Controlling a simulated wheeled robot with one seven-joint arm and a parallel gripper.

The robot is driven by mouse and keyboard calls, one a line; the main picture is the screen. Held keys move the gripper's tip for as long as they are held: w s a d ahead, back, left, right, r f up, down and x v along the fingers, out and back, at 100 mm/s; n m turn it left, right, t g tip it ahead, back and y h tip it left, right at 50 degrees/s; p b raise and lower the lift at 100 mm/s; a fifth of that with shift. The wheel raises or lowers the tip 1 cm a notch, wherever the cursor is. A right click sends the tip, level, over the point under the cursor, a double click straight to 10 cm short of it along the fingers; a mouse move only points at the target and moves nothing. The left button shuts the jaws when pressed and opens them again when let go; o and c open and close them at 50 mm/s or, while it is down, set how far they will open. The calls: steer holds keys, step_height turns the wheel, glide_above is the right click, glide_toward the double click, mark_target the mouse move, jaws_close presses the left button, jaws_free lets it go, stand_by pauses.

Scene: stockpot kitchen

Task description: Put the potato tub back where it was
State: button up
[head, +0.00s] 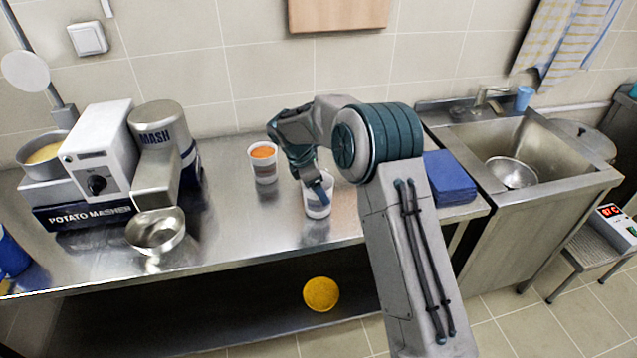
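Two white tubs stand on the steel counter (225,215). One tub (264,176) holds something orange and stands free near the wall. The other tub (318,210) is nearer the front edge, below my gripper. My gripper (319,189) points down with its fingers at this tub's rim. The fingers cover most of the tub's opening, so its contents are hard to see. I cannot tell whether the fingers are closed on the tub. No readable label shows which tub is the potato tub.
A potato masher machine (98,155) stands at the left with a metal bowl (157,230) before it. A blue stack (449,178) lies right of my arm, beside the sink (545,150). A yellow round thing (321,294) is below the counter. Clear counter lies left of the tubs.

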steer(key=shift+f, duration=0.15)
steer(key=o, duration=1.3)
steer(key=b+v, duration=0.1)
steer(key=v, duration=1)
steer(key=shift+v, duration=0.75)
